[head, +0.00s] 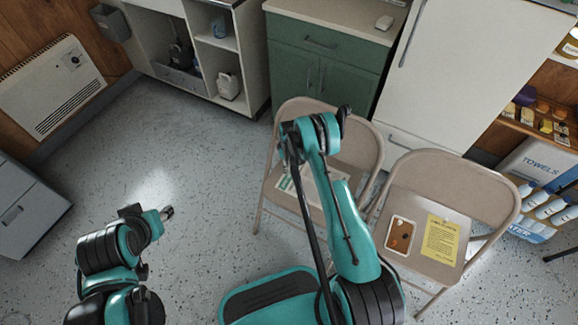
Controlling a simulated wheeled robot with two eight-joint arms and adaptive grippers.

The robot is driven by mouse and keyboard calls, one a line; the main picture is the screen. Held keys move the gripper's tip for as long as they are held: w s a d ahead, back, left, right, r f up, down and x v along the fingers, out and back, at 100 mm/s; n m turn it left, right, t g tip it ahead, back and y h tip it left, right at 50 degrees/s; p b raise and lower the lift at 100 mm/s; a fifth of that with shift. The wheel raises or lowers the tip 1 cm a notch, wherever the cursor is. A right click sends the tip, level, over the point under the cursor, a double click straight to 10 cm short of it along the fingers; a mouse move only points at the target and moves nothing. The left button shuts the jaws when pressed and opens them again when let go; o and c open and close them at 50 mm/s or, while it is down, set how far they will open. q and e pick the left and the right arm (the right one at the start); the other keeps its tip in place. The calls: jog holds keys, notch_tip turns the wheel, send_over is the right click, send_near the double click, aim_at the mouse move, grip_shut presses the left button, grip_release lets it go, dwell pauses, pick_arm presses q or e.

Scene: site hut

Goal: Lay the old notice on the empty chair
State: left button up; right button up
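A yellow sheet with printed lines (440,238), likely the old notice, lies flat on the seat of the right folding chair (412,205). A white-framed brown card or small tray (400,235) lies to its left. The left folding chair (352,150) has a white sheet with a green band (288,184) on its seat, partly hidden by my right arm. My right gripper (344,114) is a dark shape above the left chair's backrest; its fingers are unclear. My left gripper (167,213) is over bare floor at left, apart from everything; its finger gap is too small to judge.
A green cabinet (328,68) and a white fridge (440,75) stand behind the chairs. A shelf with bottles (535,200) and a towels box (540,165) is at right. A heater (50,88) and grey cabinet (25,212) are at left. The left floor is clear.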

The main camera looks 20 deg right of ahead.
jog(key=shift+r, duration=0.1)
notch_tip(320, 180, up, 12)
dwell(0.4)
jog(key=s+a+r+m+t, duration=0.1)
jog(key=s+r, duration=0.2)
jog(key=r, duration=0.6)
jog(key=s+a+r+m+t, duration=0.1)
jog(key=s+a+r+m, duration=0.15)
jog(key=r, duration=0.65)
jog(key=s+a+r+t, duration=0.1)
jog(key=s+r, duration=0.2)
jog(key=r, duration=0.6)
jog(key=s+a+r+m+t, duration=0.1)
jog(key=s+r+m+t, duration=0.1)
jog(key=s, duration=0.7)
jog(key=s+a+r+m+t, duration=0.2)
jog(key=s+r, duration=0.2)
jog(key=s, duration=0.6)
jog(key=shift+s, duration=0.3)
